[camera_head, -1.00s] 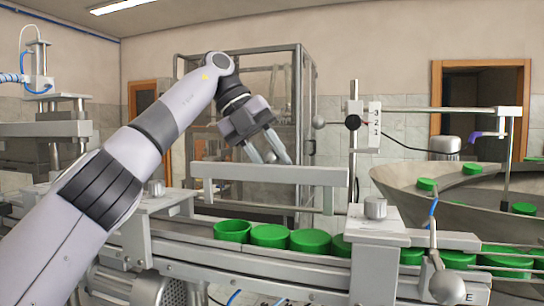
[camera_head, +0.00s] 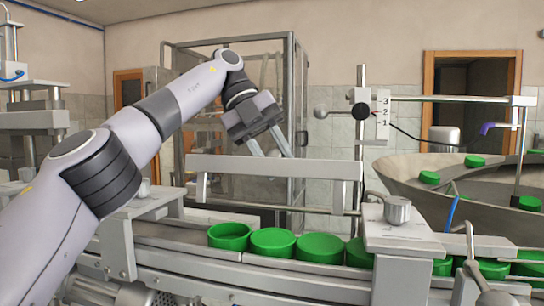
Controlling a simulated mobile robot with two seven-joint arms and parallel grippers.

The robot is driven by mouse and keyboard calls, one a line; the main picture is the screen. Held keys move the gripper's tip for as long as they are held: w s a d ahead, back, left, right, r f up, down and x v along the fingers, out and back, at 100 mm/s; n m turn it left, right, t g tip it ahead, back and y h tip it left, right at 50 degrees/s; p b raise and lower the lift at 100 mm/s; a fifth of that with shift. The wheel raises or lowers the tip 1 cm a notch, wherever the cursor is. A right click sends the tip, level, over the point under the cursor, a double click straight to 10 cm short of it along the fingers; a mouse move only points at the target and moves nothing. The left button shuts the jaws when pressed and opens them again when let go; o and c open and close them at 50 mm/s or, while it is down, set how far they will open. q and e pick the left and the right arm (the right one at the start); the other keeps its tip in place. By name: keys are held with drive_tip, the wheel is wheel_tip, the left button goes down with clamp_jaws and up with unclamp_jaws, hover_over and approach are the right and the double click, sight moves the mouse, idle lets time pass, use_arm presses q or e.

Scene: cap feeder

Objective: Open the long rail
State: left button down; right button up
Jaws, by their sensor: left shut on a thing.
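The long rail (camera_head: 275,168) is a light grey horizontal bar with short legs near its ends. It stands raised above the conveyor, over and behind a row of green caps (camera_head: 273,241). My left gripper (camera_head: 271,150) comes down from above at the middle of the rail. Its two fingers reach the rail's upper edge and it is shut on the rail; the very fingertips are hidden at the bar. My right gripper is not in view.
The conveyor (camera_head: 190,262) runs across the front, with a metal block and knob (camera_head: 397,209) at the right. A steel bowl (camera_head: 400,185) with green caps stands at the right. A framed cage (camera_head: 297,110) stands behind the rail.

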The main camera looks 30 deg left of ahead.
use_arm(q)
drive_tip(key=shift+f, duration=0.1)
drive_tip(key=c, duration=0.8)
unclamp_jaws()
